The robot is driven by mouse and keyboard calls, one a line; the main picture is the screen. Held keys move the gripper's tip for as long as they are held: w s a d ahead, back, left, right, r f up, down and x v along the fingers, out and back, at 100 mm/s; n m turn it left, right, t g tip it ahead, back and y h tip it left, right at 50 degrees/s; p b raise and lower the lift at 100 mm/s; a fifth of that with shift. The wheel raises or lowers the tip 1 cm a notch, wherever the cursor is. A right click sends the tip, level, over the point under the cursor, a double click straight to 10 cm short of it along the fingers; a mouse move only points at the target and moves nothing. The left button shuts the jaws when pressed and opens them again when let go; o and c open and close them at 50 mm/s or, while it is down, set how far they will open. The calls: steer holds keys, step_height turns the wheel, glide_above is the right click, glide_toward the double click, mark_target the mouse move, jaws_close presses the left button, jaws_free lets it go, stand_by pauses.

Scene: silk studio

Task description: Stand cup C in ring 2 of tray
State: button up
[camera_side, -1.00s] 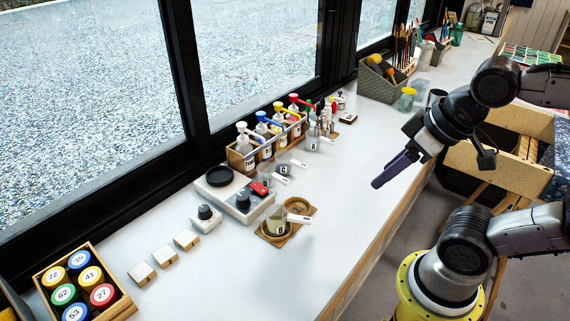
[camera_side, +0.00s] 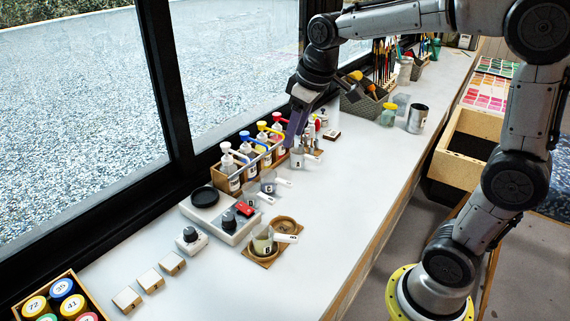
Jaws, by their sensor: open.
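The wooden tray (camera_side: 280,252) lies on the white counter with two ring places. A clear cup marked B (camera_side: 263,241) stands in its nearer ring, handle to the right. The farther ring (camera_side: 284,225) is empty. Other handled cups stand in a row beside the bottle rack: one at the far end (camera_side: 297,160), one in the middle (camera_side: 268,184) and one nearer (camera_side: 249,202). Their letters are too small to read surely, so I cannot tell which is cup C. My gripper (camera_side: 291,143) is open, pointing down just above the far-end cup; its fingertips partly overlap the bottles behind.
A wooden rack of pump bottles (camera_side: 235,183) stands along the window side. Small white blocks (camera_side: 149,281) and a crate of paint jars (camera_side: 58,299) are nearer. The counter right of the tray is clear.

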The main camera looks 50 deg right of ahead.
steer(key=w+d+f+g, duration=0.2)
steer(key=w+d+f, duration=0.3)
steer(key=w+f, duration=0.3)
steer(key=m+g, duration=0.1)
glide_above(285, 182)
step_height(285, 182, down, 7)
steer(key=shift+w+f, duration=0.1)
steer(key=shift+w, duration=0.05)
steer(key=shift+d+f+g, duration=0.15)
steer(key=shift+f+g, duration=0.15)
steer(key=shift+f, duration=2.85)
jaws_close()
steer(key=shift+r, duration=0.15)
steer(key=shift+r, duration=1)
